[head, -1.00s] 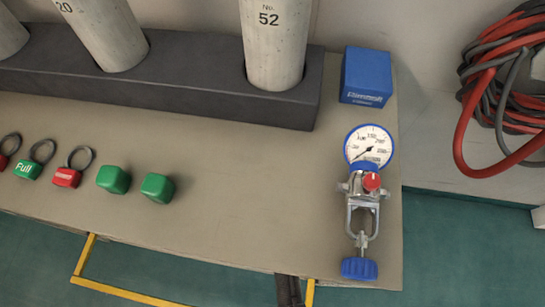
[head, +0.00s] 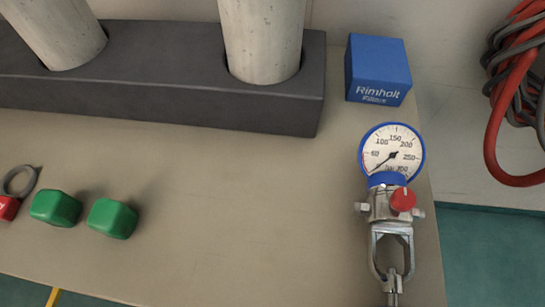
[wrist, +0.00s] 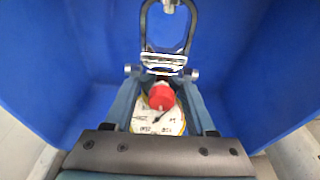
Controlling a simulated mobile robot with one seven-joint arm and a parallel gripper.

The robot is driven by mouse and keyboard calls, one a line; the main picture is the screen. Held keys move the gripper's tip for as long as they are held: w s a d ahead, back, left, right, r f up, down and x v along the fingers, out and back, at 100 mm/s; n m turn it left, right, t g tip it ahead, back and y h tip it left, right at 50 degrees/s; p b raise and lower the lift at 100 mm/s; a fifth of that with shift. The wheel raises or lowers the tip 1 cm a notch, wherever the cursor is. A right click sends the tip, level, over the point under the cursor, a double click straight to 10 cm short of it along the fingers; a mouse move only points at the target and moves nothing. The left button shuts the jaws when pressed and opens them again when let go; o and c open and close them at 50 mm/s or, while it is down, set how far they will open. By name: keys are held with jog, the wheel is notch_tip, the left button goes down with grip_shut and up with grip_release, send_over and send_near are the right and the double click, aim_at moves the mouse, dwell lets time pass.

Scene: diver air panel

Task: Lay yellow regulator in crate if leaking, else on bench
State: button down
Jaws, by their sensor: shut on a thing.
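In the wrist view my gripper (wrist: 161,84) is shut on the yellow regulator (wrist: 158,122), whose white gauge has a yellow rim. Its red knob and metal body sit between the fingers, and its metal yoke points away from my gripper. The gauge's needle reading is too small to tell. The blue walls of what looks like the crate (wrist: 70,60) surround the regulator; whether it touches the floor of the crate I cannot tell. My gripper does not show in the head view. The bench (head: 250,210) shows there.
A blue-rimmed regulator (head: 392,155) with a red knob lies at the bench's right end, its needle pointing lower left. A blue box (head: 377,70) stands behind it. Green blocks (head: 112,218) lie at left, grey cylinders (head: 262,40) stand in a dark rack (head: 180,95). Hoses (head: 515,110) hang right.

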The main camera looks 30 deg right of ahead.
jog(key=shift+b+x, duration=0.4)
jog(key=shift+x, duration=0.6)
jog(key=shift+s, duration=0.1)
jog(key=shift+f, duration=0.5)
jog(key=shift+f+b, duration=0.15)
jog(key=shift+b, duration=0.15)
jog(key=shift+c, duration=1.1)
grip_release()
jog(key=shift+a, duration=0.1)
